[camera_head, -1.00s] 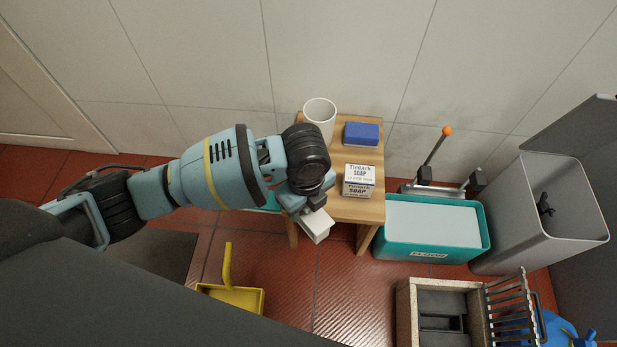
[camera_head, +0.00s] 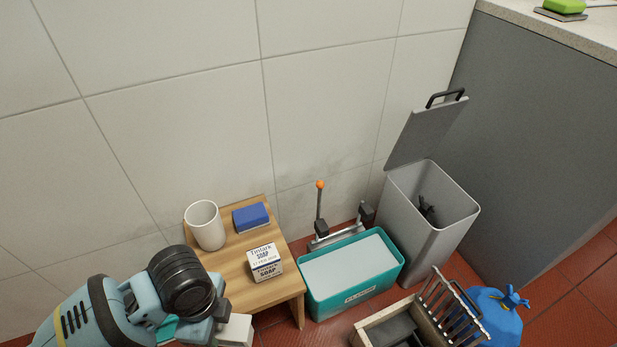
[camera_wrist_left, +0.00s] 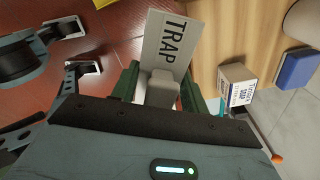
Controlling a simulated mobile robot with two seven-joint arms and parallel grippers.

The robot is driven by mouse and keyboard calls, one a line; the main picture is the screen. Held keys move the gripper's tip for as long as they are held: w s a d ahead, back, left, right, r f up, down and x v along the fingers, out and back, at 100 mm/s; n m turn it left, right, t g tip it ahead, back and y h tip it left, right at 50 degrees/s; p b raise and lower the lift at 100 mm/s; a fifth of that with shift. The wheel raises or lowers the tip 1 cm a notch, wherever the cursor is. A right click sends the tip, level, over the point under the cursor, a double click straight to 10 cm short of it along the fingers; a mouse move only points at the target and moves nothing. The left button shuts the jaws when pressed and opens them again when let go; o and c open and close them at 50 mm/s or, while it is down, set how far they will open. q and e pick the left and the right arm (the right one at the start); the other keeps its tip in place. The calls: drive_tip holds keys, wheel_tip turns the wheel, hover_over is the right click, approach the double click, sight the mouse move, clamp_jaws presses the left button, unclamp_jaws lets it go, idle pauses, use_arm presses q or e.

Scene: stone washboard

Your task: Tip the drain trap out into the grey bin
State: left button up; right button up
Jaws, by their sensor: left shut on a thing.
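The drain trap (camera_wrist_left: 168,42) is a pale box with TRAP written on it. It sits between the green fingers of my left gripper (camera_wrist_left: 160,90), which is shut on it. In the head view the trap (camera_head: 236,331) shows as a small white piece at the bottom edge, partly cut off, beside the wooden stool. The grey bin (camera_head: 416,233) stands at the right against the wall, its lid (camera_head: 428,130) tilted up and open. Something dark lies inside it. My left gripper is well left of the bin. My right gripper is not in view.
The wooden stool (camera_head: 230,268) holds a white cup (camera_head: 205,225), a blue block (camera_head: 251,217) and a soap box (camera_head: 265,262). A teal tub (camera_head: 350,301) of pale liquid stands between stool and bin. A stone washboard basin (camera_head: 372,333) and blue bag (camera_head: 497,318) are in front.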

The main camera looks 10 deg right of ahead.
use_arm(q)
drive_tip(key=a+r+n, duration=0.1)
drive_tip(key=r+n, duration=0.2)
drive_tip(key=w+a+r+n, duration=0.1)
drive_tip(key=a+r+n, duration=0.1)
drive_tip(key=r+n, duration=0.1)
drive_tip(key=a+r+n, duration=0.1)
drive_tip(key=r+n, duration=0.2)
drive_tip(key=shift+w+a, duration=0.2)
drive_tip(key=shift+a, duration=0.1)
drive_tip(key=s+a+r+n, duration=0.2)
drive_tip(key=a+r+n, duration=0.3)
drive_tip(key=r+n, duration=0.5)
drive_tip(key=shift+s+a+r+n, duration=0.15)
drive_tip(key=shift+n, duration=0.95)
